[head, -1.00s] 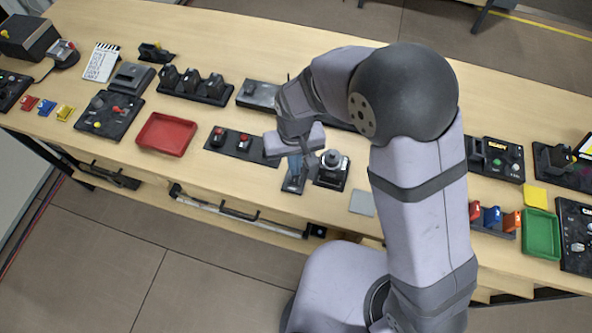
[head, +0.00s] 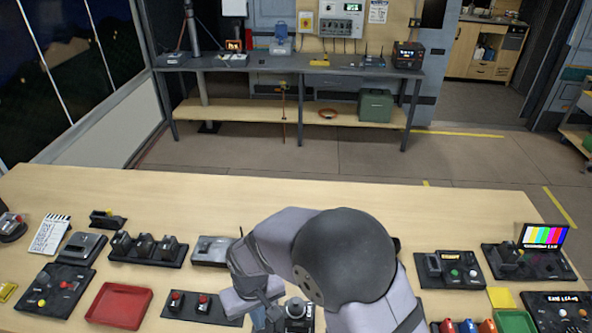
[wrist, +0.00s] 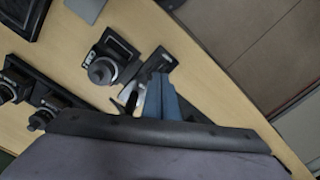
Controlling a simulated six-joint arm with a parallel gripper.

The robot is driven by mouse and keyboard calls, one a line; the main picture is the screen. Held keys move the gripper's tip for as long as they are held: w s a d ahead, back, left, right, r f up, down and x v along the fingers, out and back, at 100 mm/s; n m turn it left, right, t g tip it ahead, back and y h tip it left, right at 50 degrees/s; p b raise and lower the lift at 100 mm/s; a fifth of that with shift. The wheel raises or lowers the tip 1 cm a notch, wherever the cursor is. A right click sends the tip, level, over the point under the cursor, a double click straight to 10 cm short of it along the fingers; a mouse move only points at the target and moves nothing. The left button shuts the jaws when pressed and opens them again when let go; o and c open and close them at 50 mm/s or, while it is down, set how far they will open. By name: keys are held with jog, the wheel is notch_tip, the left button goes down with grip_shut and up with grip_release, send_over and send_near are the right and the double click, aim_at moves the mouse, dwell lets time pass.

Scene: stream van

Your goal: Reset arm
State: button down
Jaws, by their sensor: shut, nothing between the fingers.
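My gripper (head: 268,318) hangs over the near side of the long wooden bench (head: 180,195), at the bottom of the head view. My arm hides much of the area around it. In the wrist view my gripper (wrist: 155,82) is shut and empty. Its blue part stands in front of a small dark base (wrist: 178,50) on the bench; I cannot tell whether they touch. A round black knob on a square base (wrist: 102,70) is beside it, and also shows just right of the gripper in the head view (head: 296,308).
Several control boxes line the bench, including a three-lever unit (head: 148,247). A colour-bar screen (head: 543,236) is at right. The bench's far strip is clear.

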jog(key=s+d+n+g+h, duration=0.1)
jog(key=s+d+g+h, duration=0.1)
jog(key=s+d, duration=0.9)
jog(key=w+d+r+m+t+y+b, duration=0.1)
jog(key=w+d+r+m, duration=0.1)
jog(key=d, duration=0.6)
jog(key=w+d+r+m+t+y+b, duration=0.1)
jog(key=w+d+r+m+b, duration=0.1)
jog(key=d+m, duration=0.3)
jog(key=w+d+r, duration=0.1)
jog(key=d, duration=0.2)
jog(key=shift+m, duration=0.3)
